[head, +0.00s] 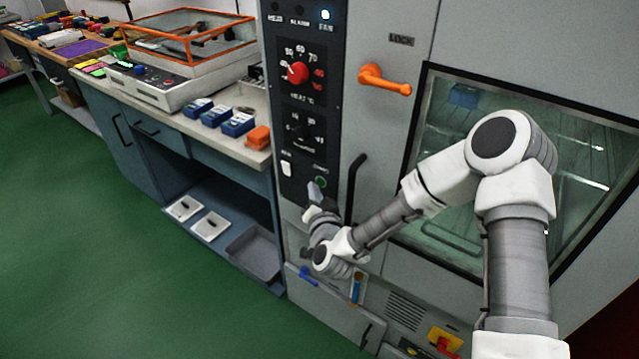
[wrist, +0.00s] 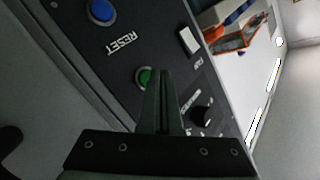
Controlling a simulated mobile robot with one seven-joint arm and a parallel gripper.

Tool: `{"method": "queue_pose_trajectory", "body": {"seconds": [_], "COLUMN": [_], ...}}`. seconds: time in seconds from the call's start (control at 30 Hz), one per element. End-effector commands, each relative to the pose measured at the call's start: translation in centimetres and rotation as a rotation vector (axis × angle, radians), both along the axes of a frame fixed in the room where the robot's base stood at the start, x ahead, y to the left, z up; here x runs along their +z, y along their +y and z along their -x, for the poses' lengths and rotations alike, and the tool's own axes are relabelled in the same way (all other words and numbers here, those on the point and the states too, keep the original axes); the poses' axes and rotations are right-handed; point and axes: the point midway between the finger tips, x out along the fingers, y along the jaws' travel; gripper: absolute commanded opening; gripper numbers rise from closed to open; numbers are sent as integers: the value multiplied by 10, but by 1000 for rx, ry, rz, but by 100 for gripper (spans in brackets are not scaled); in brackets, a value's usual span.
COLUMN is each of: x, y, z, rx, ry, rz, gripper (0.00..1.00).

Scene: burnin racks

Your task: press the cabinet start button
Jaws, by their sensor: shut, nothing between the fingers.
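The green round button (wrist: 144,77), which looks like the start button, sits on the cabinet's dark control panel. It also shows in the head view (head: 320,182), just right of my fingertips. My gripper (wrist: 163,72) is shut and empty, with its fingers pointing at the panel. In the wrist view the fingertips overlap the button's right edge. I cannot tell whether they touch it. The button's label is too small or hidden to read. In the head view my gripper (head: 314,188) is in front of the lower panel.
A blue RESET button (wrist: 101,11), a white rocker switch (wrist: 189,40) and a black knob (wrist: 201,115) are close by on the panel. A black door handle (head: 354,188) stands right of the panel. An orange lock lever (head: 385,80) juts out above. The green floor at left is clear.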

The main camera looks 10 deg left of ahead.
Motion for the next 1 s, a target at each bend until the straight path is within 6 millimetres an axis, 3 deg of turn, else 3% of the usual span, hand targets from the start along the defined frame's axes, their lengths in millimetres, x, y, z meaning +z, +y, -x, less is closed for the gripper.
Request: {"method": "queue_pose_trajectory", "body": {"seconds": [1.0], "x": [0], "y": [-7], "z": [-11], "rx": [-7], "ry": [-3], "rz": [1], "gripper": [0]}}
